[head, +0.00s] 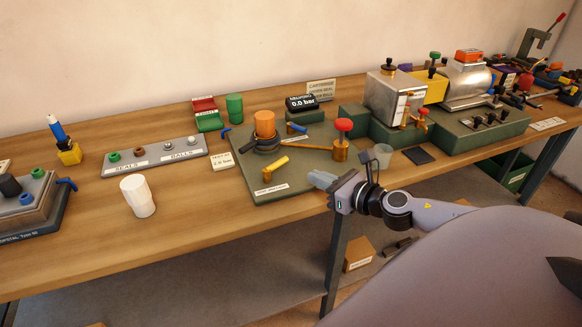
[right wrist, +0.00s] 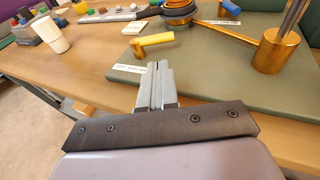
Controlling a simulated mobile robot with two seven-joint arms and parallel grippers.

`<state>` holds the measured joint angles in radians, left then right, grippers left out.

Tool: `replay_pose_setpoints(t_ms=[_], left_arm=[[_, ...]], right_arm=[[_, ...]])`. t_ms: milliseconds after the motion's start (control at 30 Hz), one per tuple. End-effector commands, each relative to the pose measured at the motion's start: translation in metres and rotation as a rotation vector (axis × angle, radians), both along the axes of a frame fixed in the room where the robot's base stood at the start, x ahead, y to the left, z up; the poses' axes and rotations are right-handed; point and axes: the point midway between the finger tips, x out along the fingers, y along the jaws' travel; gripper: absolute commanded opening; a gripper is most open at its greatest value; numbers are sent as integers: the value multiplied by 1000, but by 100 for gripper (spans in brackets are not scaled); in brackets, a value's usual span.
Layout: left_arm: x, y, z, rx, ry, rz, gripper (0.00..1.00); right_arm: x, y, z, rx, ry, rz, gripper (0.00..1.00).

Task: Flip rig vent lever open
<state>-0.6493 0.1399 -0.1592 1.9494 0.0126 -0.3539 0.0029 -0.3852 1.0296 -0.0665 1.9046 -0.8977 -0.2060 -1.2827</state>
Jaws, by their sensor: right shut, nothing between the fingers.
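A green rig plate (head: 312,170) lies on the wooden bench and carries a yellow lever (head: 274,168) near its front left and a blue lever (head: 297,127) further back. I cannot read which label marks the vent. The yellow lever also shows in the right wrist view (right wrist: 153,44), its handle level and pointing right from its post. My right gripper (head: 318,180) is shut and empty over the plate's front edge, apart from the yellow lever; its closed fingers (right wrist: 156,72) point towards that lever in the wrist view. My left gripper is out of view.
On the plate stand an orange cylinder (head: 264,124) and a brass post with a red knob (head: 343,127). A clear cup (head: 382,154) stands right of the plate. A white cup (head: 137,195) stands left, with bare bench between it and the plate.

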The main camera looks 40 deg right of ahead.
Motion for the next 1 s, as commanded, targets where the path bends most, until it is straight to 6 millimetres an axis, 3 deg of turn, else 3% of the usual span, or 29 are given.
replay_pose_setpoints(t_ms=[1000], left_arm=[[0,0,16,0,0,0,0]], right_arm=[[85,10,-16,0,-1,-2,0]])
